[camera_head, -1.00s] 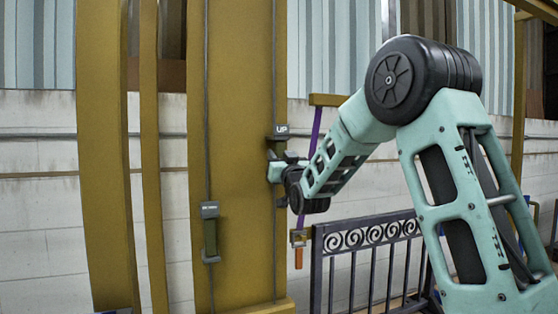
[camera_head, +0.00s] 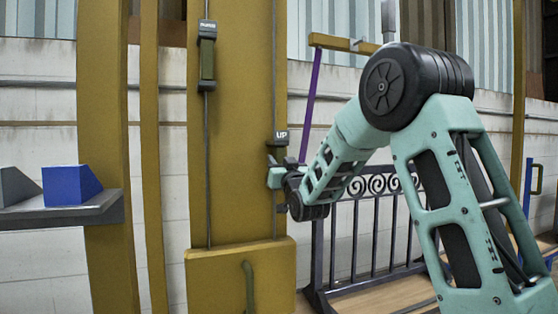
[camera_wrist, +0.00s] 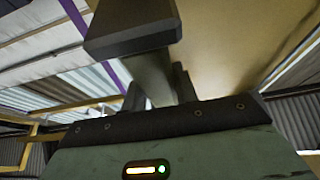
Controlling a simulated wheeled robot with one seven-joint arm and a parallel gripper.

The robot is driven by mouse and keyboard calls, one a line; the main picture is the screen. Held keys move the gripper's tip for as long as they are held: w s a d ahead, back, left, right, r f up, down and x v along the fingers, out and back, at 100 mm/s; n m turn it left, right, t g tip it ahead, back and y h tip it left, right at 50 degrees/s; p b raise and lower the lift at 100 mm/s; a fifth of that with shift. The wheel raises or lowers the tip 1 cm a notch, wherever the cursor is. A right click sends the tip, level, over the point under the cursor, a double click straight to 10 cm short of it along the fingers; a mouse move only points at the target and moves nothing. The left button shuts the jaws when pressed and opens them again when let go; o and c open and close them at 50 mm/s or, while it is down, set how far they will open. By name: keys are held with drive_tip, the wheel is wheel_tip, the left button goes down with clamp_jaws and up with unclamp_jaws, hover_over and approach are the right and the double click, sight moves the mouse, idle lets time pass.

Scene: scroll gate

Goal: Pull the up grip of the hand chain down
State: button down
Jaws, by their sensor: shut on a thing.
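The up grip (camera_head: 281,136) is a dark block labelled "UP" on a thin vertical chain, in front of the wide ochre post. My gripper (camera_head: 277,163) is at the grip, just below its label, and is shut on it. In the wrist view the grip's wide dark end (camera_wrist: 135,35) and its greenish bar stand up in front of my gripper; the fingers are mostly hidden. A second grip (camera_head: 207,58), with a dark label and a green bar, hangs on the left chain, well above the up grip.
A dark metal fence with scrolls (camera_head: 375,225) stands right of the post, close to my arm. A grey shelf (camera_head: 70,212) with a blue wedge (camera_head: 70,186) is at left. An ochre box (camera_head: 215,275) is at the post's foot.

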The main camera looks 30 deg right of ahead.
wheel_tip(320, 180, down, 13)
drive_tip(key=b, duration=0.8)
drive_tip(key=shift+f, duration=0.2)
drive_tip(key=c, duration=1.1)
unclamp_jaws()
drive_tip(key=shift+r, duration=0.3)
drive_tip(key=b+v, duration=0.4)
drive_tip(key=v, duration=1.3)
drive_tip(key=shift+s+a+f, duration=0.1)
drive_tip(key=shift+s, duration=0.1)
